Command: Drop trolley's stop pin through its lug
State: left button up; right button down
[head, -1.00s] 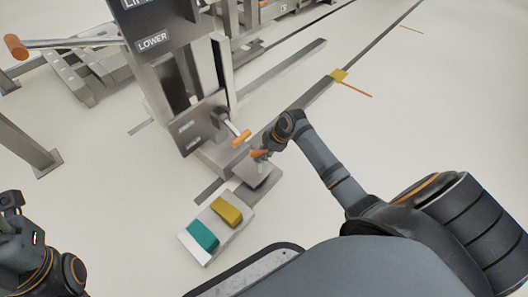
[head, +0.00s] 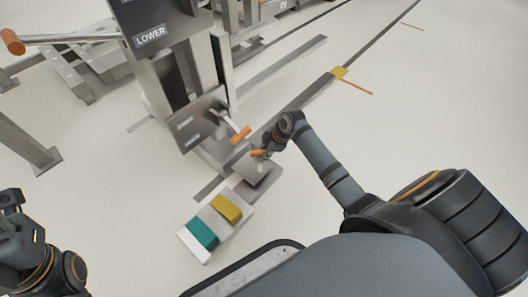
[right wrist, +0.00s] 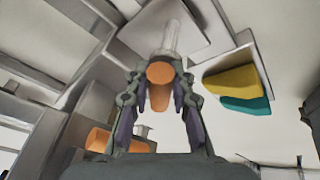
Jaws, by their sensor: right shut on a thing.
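The stop pin has an orange grip (head: 258,153) and a pale metal shaft. My right gripper (head: 264,152) is shut on the orange grip, above a grey plate (head: 262,174) at the foot of the lift column. In the right wrist view the grip (right wrist: 160,74) sits between the fingers (right wrist: 158,90), and the shaft (right wrist: 173,38) runs away from them in front of a plate. I cannot make out the lug or whether the shaft is in it. My left gripper (head: 10,198) is at the left edge, far from the pin; its fingers are unclear.
A grey lever with an orange handle (head: 241,134) juts out close beside my right gripper. A pedal block with yellow (head: 227,209) and teal (head: 202,234) pedals lies nearer me. The "LOWER" panel (head: 150,38) is on the column. A floor rail (head: 306,97) runs off to the back right.

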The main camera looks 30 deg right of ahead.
jog(key=shift+f, duration=0.3)
dwell(0.4)
jog(key=shift+f+b, duration=0.4)
jog(key=shift+f, duration=1.2)
jog(key=shift+f+b, duration=0.15)
jog(key=shift+b, duration=0.15)
jog(key=shift+f+b, duration=0.6)
jog(key=shift+f, duration=0.6)
